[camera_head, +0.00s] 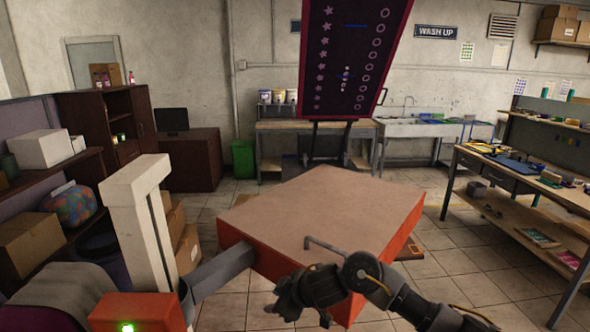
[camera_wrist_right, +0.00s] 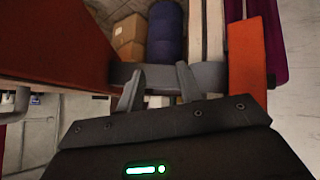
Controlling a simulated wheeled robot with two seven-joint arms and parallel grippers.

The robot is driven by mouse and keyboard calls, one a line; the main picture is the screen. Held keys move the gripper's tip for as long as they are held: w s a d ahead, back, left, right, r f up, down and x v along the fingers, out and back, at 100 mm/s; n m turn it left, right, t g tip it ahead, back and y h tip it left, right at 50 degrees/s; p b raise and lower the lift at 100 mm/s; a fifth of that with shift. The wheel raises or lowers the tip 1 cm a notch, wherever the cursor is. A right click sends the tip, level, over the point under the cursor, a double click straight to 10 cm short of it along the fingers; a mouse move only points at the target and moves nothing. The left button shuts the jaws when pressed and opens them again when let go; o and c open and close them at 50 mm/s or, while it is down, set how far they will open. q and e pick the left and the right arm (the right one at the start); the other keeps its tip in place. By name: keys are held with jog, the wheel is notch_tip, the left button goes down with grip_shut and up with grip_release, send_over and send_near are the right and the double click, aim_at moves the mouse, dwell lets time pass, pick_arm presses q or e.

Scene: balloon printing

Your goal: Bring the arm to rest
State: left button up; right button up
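My right arm comes in from the lower right in the head view. Its dark gripper (camera_head: 277,303) is in front of the near side of the printing machine's large orange-sided platen (camera_head: 330,205). In the right wrist view the two grey fingers (camera_wrist_right: 160,88) stand apart with nothing between them. The machine's grey bar (camera_wrist_right: 212,76) shows beyond the fingers, and it also shows in the head view (camera_head: 222,270). I cannot tell the distance from gripper to bar. My left gripper is out of the head view.
The white post (camera_head: 137,215) and orange block (camera_head: 140,312) with a green light stand at left. A dark panel with stars and circles (camera_head: 350,60) rises behind the platen. A workbench (camera_head: 490,178) stands at right.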

jog(key=s+f+m+t, duration=0.1)
jog(key=s+f+m, duration=0.15)
jog(key=s, duration=0.25)
jog(key=s+d+f+m+g+h, duration=0.2)
jog(key=s+d+f+m+h, duration=0.4)
jog(key=s+d, duration=0.95)
jog(key=s+d+f+m+g+h, duration=0.1)
jog(key=s+d+f+m, duration=0.3)
jog(key=s+d+f, duration=0.8)
jog(key=s+f+g+b, duration=0.1)
jog(key=s+f, duration=0.2)
jog(key=f, duration=0.8)
jog(key=s+f+b, duration=0.2)
jog(key=s+f, duration=0.1)
jog(key=f, duration=0.7)
jog(key=s+d+f+g+b, duration=0.1)
jog(key=s+d+f, duration=0.3)
jog(key=s+f, duration=1.3)
notch_tip(320, 180, down, 4)
jog(key=shift+s+f+n+g+b, duration=0.25)
jog(key=shift+n+b, duration=0.2)
jog(key=shift+b, duration=0.3)
